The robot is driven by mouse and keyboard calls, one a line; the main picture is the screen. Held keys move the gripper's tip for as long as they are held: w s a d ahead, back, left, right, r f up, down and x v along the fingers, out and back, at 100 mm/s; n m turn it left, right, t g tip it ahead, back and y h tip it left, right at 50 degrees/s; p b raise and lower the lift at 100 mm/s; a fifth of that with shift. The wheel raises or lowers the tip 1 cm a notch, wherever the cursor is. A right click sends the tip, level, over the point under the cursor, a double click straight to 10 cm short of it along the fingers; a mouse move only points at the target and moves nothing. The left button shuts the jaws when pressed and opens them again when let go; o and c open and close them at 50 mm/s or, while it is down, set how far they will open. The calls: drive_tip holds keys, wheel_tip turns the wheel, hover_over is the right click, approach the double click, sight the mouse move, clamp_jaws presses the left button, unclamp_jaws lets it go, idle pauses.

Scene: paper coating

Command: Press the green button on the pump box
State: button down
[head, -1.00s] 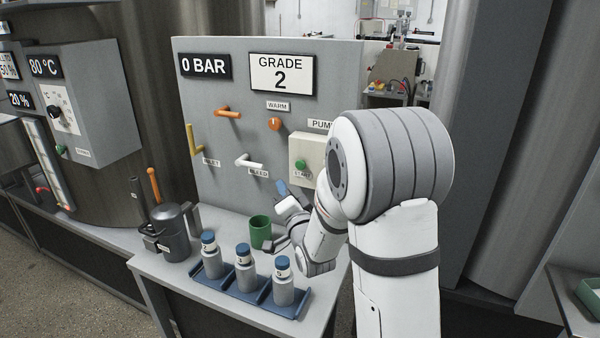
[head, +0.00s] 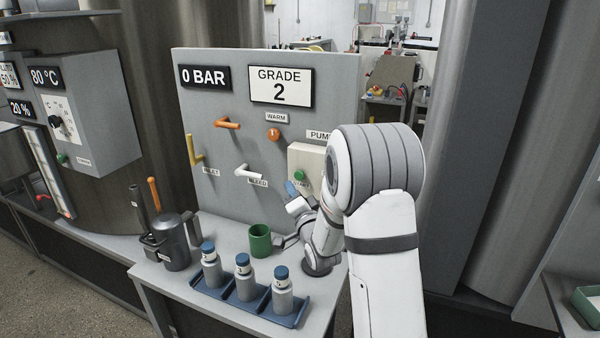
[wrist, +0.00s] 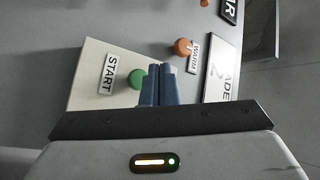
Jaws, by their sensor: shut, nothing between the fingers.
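The pump box (head: 305,158) is a pale box on the grey panel, partly hidden behind my arm. Its green button (head: 299,175) shows on the front, and it also shows in the wrist view (wrist: 136,79) beside a START label (wrist: 107,74). My gripper (head: 291,187) has blue fingers and is just below the button in the head view. In the wrist view the shut, empty fingers (wrist: 160,72) appear right beside the button, partly overlapping its edge. I cannot tell whether they touch it.
An orange knob (head: 273,134) labelled WARM, an orange lever (head: 227,123) and a white lever (head: 248,171) stick out of the panel. On the table stand a green cup (head: 260,241), a grey jug (head: 173,243) and a blue tray (head: 286,320) holding bottles.

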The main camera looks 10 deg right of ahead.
sight(299, 175)
drive_tip(key=shift+w+d+b, duration=0.7)
drive_tip(key=shift+w+d, duration=0.2)
drive_tip(key=shift+w, duration=0.3)
idle(1.2)
drive_tip(key=shift+w+d+b, duration=0.25)
drive_tip(key=shift+w+b, duration=0.15)
drive_tip(key=shift+b, duration=0.15)
